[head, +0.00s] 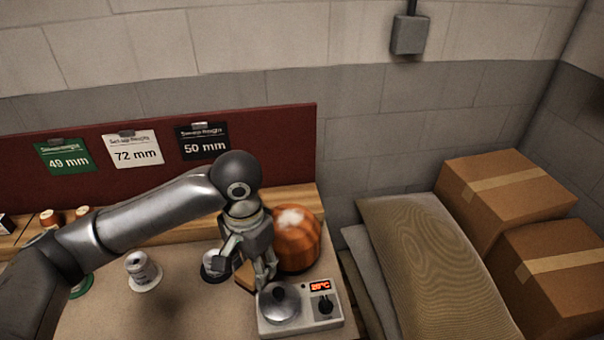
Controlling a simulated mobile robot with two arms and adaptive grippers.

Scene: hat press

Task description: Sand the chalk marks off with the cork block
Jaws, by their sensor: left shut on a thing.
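An orange-brown rounded block (301,248) with a wood-like look stands at the right end of the bench. A whitish chalky patch (289,218) shows on its top. My left gripper (246,270) is just left of and in front of this block, pointing down. It is shut on a small tan block (244,276), which looks like the cork block and is partly hidden by the fingers. The tan block is beside the rounded block; I cannot tell whether they touch. My right gripper is not in view.
A hotplate unit (324,322) with a metal dome (280,302) and a lit red display stands close in front of the gripper. A white spool (144,271) stands to the left. Sacks (430,265) and cardboard boxes (505,195) lie right of the bench.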

